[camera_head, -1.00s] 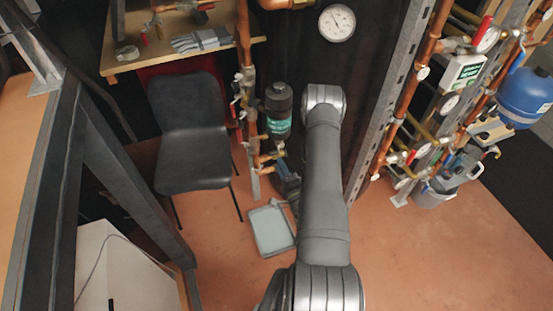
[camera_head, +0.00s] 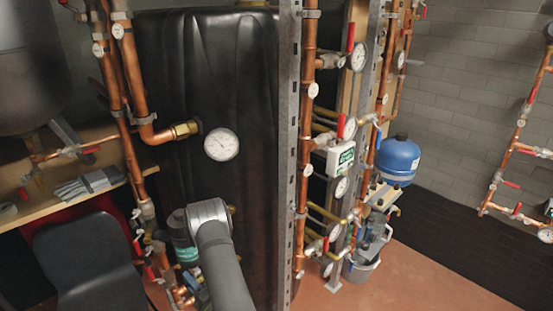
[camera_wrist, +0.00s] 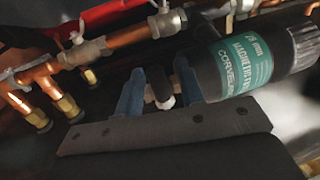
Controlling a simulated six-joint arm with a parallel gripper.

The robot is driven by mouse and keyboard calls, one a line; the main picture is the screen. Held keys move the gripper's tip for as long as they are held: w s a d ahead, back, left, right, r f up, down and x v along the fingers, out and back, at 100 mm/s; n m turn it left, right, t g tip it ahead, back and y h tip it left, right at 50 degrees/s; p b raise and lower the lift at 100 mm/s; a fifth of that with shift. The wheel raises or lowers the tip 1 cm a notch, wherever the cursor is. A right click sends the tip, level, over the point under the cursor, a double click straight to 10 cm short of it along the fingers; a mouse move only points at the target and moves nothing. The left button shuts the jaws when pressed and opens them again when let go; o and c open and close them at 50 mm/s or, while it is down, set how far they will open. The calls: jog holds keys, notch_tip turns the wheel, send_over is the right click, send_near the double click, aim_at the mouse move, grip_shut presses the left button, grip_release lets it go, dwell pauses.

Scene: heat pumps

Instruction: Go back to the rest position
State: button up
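My arm (camera_head: 222,265) reaches away from the camera in the head view, its end beside a dark cylinder with a teal label (camera_head: 184,245). My gripper is hidden there. In the wrist view, my gripper (camera_wrist: 160,76) shows two blue fingers spread apart. A small dark part with a pale end (camera_wrist: 164,96) shows between them, with gaps on both sides; I cannot tell how far beyond the fingers it lies. The labelled cylinder (camera_wrist: 262,60) is just right of the right finger.
Copper pipes (camera_wrist: 100,45) with brass fittings run close to my gripper. A large black tank (camera_head: 235,70) with a dial gauge (camera_head: 221,145) stands behind the arm. A metal post (camera_head: 289,150) and more piping are to the right. A black chair (camera_head: 85,260) is at left.

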jog(key=shift+d+f+n, duration=0.1)
jog(key=shift+f+n, duration=0.15)
jog(key=shift+n, duration=0.55)
jog(key=shift+r+m, duration=0.15)
jog(key=shift+m, duration=0.35)
jog(key=v, duration=0.8)
jog(key=x, duration=0.8)
jog(key=shift+f+n+g+y, duration=0.15)
jog(key=shift+f+n+g, duration=0.1)
jog(key=shift+n, duration=0.45)
jog(key=shift+f+n+g+y, duration=0.15)
jog(key=shift+f+n, duration=0.05)
jog(key=shift+n, duration=0.5)
